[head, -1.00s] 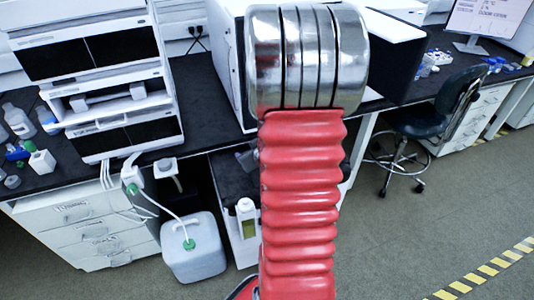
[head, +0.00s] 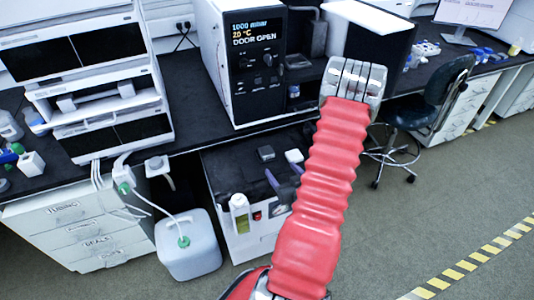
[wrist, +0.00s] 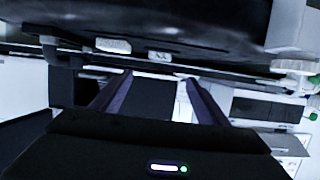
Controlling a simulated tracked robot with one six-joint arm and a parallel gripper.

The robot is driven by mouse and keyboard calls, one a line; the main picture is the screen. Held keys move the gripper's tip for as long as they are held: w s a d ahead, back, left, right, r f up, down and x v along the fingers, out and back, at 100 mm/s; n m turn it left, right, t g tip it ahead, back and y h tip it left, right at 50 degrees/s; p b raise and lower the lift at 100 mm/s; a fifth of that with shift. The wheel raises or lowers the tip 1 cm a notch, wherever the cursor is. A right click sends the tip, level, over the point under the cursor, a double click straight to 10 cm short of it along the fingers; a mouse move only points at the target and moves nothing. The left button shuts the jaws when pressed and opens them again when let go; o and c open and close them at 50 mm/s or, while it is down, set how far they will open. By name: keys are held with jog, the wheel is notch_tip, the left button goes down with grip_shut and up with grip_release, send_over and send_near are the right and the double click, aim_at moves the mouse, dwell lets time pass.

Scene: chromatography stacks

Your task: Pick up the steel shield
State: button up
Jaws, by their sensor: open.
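I cannot pick out the steel shield for certain in either view. A grey, metallic-looking part (head: 319,38) stands right of the instrument whose screen reads DOOR OPEN (head: 258,62); I cannot tell whether it is the shield. My gripper (head: 283,177) shows only by its dark purple fingers, left of my red arm sleeve and in front of the low cabinet; the rest is hidden behind my arm. In the wrist view my gripper (wrist: 158,78) is open, its two fingers apart with nothing seen held between them.
A low dark-topped cabinet (head: 225,165) carries a small dark block (head: 266,153) and a bottle (head: 240,213). A white jug (head: 188,248) with a tube stands on the floor. A stacked instrument (head: 85,75) is at left, a chair (head: 430,105) at right. The right floor is clear.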

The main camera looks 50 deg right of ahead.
jog(key=shift+w, duration=0.1)
send_near(267, 151)
jog(key=shift+w+d+f, duration=0.25)
jog(key=shift+w+f, duration=0.05)
jog(key=shift+w, duration=0.4)
jog(key=shift+w+d+f, duration=0.15)
jog(key=shift+w+d, duration=0.05)
jog(key=shift+w, duration=0.1)
jog(key=shift+w, duration=0.1)
jog(key=shift+x, duration=2.5)
jog(key=shift+d, duration=0.1)
jog(key=c, duration=1.3)
